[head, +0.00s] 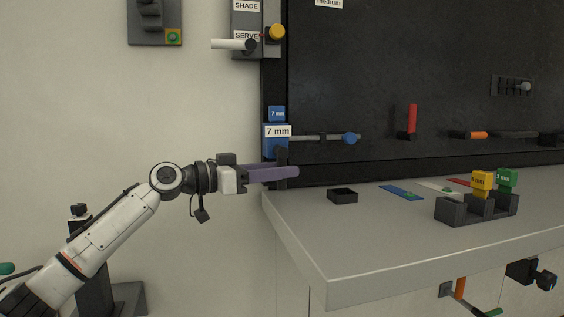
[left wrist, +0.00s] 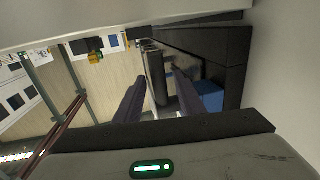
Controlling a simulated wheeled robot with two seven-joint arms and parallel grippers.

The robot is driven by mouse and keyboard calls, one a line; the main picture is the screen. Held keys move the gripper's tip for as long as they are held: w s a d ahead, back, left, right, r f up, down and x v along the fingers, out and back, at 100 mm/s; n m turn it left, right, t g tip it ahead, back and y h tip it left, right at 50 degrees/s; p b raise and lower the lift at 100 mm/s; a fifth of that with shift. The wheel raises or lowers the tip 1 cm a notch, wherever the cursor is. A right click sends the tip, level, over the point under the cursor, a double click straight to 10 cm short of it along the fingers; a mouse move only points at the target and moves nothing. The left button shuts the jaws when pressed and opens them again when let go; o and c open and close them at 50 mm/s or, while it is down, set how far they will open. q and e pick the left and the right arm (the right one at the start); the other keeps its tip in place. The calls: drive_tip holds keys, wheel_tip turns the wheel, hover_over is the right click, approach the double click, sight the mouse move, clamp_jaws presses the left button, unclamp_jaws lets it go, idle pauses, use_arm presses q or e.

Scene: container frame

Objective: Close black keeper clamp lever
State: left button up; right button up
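My left gripper (head: 296,172), with long purple fingers, reaches level to the dark frame post at the panel's left edge. A small black upright part (head: 282,155), which looks like the keeper clamp lever, stands at the fingers, just below the blue 7 mm block (head: 277,139). In the left wrist view the fingers (left wrist: 160,76) are apart, with a dark upright bar (left wrist: 154,70) between them, probably the same lever. A gap shows on each side of it. The lever's lower part is hidden behind the fingers in the head view. My right gripper is not in view.
The grey worktop (head: 340,255) begins just right of and below the fingers. It bears a small black tray (head: 342,196) and a dark rack (head: 462,212) with yellow and green blocks. A steel rod with a blue knob (head: 349,138) sticks out right of the 7 mm block.

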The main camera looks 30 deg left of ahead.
use_arm(q)
drive_tip(key=shift+w+d, duration=0.25)
drive_tip(key=shift+w, duration=0.15)
clamp_jaws()
drive_tip(key=shift+a, duration=0.1)
